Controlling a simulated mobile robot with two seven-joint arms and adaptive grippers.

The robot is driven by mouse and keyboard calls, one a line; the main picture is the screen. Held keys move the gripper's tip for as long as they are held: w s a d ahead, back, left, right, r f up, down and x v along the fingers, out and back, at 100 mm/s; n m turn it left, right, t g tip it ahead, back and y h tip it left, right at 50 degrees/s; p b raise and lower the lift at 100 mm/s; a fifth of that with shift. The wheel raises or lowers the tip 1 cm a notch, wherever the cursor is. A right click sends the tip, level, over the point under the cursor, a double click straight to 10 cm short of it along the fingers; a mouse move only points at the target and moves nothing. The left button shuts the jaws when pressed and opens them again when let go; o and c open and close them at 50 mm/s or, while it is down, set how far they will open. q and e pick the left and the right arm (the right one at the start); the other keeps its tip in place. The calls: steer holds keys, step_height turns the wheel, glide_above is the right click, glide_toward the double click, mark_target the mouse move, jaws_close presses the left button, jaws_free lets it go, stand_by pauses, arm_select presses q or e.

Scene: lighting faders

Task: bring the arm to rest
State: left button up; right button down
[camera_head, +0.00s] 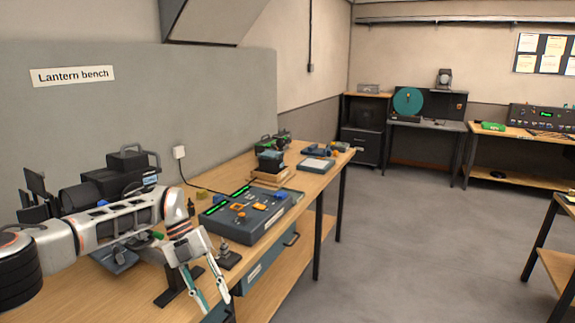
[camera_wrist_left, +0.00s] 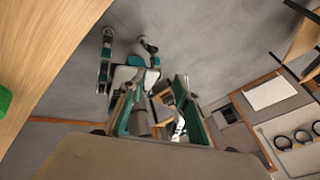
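My left arm comes in from the left in the head view, reaching over the front left of the wooden bench (camera_head: 262,290). Its left gripper (camera_head: 217,304) hangs down at the bench's front edge, with its two teal fingers apart and nothing between them. In the left wrist view, the fingers (camera_wrist_left: 158,108) also stand apart, with floor and furniture beyond them. A grey fader console (camera_head: 262,222) with green displays and orange and blue controls lies on the bench, to the right of the gripper and apart from it. My right gripper does not show clearly in either view.
A small metal-and-black stand (camera_head: 224,254) is close beside the gripper. A dark lamp-like unit (camera_head: 110,183) stands behind my arm. A blue drawer (camera_head: 262,268) hangs under the bench top. Open grey floor (camera_head: 410,245) lies to the right; other benches stand farther off.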

arm_select(q)
steer(key=s+d+f+h, duration=0.2)
steer(key=s+d, duration=0.1)
steer(key=d, duration=0.4)
steer(key=s+d+f+m+g+h, duration=0.1)
steer(key=s+d+f+h, duration=0.1)
steer(key=s+d, duration=0.3)
steer(key=s+d+f+h, duration=0.2)
steer(key=d+f+h, duration=0.1)
steer(key=d, duration=0.5)
steer(key=s+d+r+n+t+h, duration=0.3)
steer(key=d+r+n+t+h, duration=0.1)
steer(key=d+n+t+h, duration=0.4)
steer(key=w+a+f+n+t+y, duration=0.1)
steer(key=a+f+n+t+y, duration=1)
steer(key=a+n, duration=0.4)
steer(key=s+a+f+n+g+y, duration=0.3)
steer(key=s+a+f+n+y, duration=0.4)
steer(key=s+a+f, duration=0.6)
steer(key=s+a, duration=0.2)
steer(key=a, duration=0.2)
steer(key=shift+s+f+n+g, duration=0.3)
steer(key=shift+n+g, duration=0.1)
steer(key=shift+c, duration=0.5)
steer(key=shift+a, duration=0.1)
